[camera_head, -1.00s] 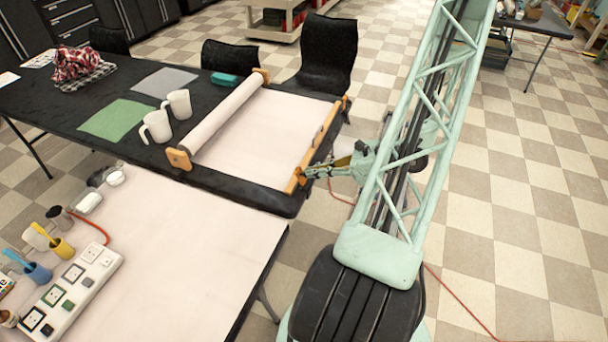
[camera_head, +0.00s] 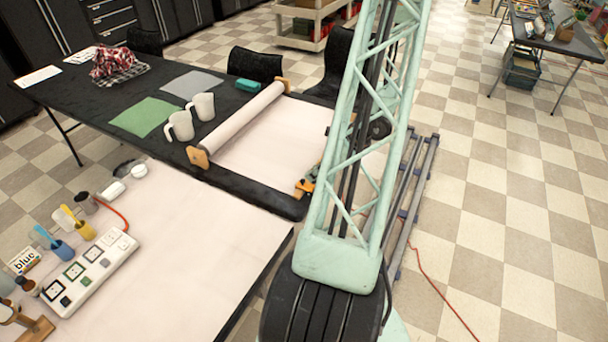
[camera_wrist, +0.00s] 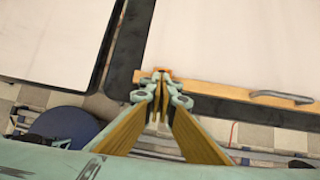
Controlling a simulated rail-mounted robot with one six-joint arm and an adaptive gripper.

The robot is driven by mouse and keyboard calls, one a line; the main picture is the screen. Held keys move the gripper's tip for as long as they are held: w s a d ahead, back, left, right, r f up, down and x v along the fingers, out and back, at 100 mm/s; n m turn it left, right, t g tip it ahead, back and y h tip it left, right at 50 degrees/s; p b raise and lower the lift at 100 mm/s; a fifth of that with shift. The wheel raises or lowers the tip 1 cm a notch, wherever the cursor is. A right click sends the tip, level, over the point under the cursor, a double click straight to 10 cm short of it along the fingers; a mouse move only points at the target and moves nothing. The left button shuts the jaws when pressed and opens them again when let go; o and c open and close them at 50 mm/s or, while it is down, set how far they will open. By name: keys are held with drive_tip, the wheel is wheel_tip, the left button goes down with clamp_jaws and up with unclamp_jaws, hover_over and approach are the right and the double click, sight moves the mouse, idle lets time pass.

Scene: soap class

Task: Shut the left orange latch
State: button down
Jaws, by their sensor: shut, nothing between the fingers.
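In the wrist view, an orange latch (camera_wrist: 153,74) sits at the left end of a wooden bar (camera_wrist: 215,90) along the edge of a pale sheet. My gripper (camera_wrist: 160,80) is shut and empty, with its fingertips at this latch. They look very close to it or touching; I cannot tell which. The fingers hide part of the latch, so its position is unclear. In the head view, a bit of orange at the latch end (camera_head: 304,187) shows on the black table's near corner.
A roller with wooden end plates (camera_head: 238,123) holds the pale sheet on the black table (camera_head: 255,190). Two white mugs (camera_head: 181,126) stand left of it. A metal handle (camera_wrist: 283,97) is on the bar. A pale-topped table (camera_head: 190,240) stands nearer, with a gap between the tables.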

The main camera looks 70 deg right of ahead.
drive_tip(key=shift+s+d, duration=0.1)
drive_tip(key=shift+s, duration=0.1)
drive_tip(key=shift+r, duration=0.2)
drive_tip(key=shift+r+p, duration=0.3)
drive_tip(key=shift+r, duration=0.2)
drive_tip(key=shift+r, duration=0.25)
wheel_tip(320, 180, up, 14)
drive_tip(key=d+p, duration=0.1)
drive_tip(key=p, duration=0.3)
drive_tip(key=shift+f, duration=0.2)
idle(0.7)
drive_tip(key=shift+s+d, duration=0.1)
drive_tip(key=shift+s, duration=0.05)
idle(0.6)
